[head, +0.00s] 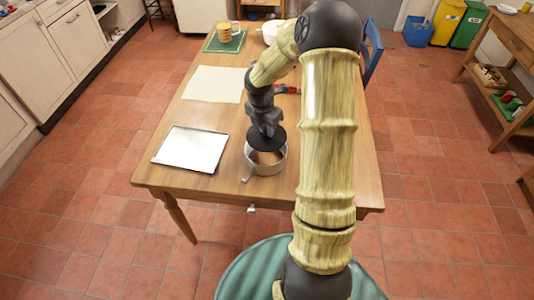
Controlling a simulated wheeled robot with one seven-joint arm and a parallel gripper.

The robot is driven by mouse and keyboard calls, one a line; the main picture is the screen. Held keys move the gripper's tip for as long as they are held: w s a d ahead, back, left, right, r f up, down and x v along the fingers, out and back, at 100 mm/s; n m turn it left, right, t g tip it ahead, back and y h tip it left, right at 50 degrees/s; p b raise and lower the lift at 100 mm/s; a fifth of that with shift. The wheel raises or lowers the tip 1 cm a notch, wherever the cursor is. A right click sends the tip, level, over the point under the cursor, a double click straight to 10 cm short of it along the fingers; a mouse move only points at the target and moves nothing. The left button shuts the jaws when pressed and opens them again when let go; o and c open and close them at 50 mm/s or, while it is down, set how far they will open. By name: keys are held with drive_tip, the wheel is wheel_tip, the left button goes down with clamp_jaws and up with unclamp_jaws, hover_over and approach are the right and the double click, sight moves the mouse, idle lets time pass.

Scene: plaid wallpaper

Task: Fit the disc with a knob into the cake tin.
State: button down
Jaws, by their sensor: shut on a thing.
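My gripper (266,130) points down over the near part of the wooden table. It is shut on the disc with a knob (268,138), a dark round plate. The knob is hidden between the fingers. The cake tin (266,168) is an open silver ring with a small clasp on its left side, standing on the table. The disc is held over the far part of the tin's opening, and the near part of the opening shows below it. I cannot tell whether the disc touches the rim.
A silver baking tray (191,149) lies left of the tin on the table (330,180). A pale sheet (214,84) lies farther back. A green board (226,43) with a stack of biscuits stands at the far end. A red-handled object (288,90) lies behind my wrist.

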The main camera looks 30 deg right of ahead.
sight(265, 136)
wheel_tip(265, 136, down, 5)
drive_tip(key=shift+a+r, duration=0.1)
drive_tip(key=shift+a, duration=0.05)
drive_tip(key=shift+w+f, duration=0.15)
drive_tip(key=shift+f, duration=0.25)
drive_tip(key=shift+f, duration=0.1)
drive_tip(key=shift+f+b, duration=0.35)
drive_tip(key=shift+f, duration=1.45)
drive_tip(key=shift+f, duration=0.5)
drive_tip(key=c, duration=1.3)
unclamp_jaws()
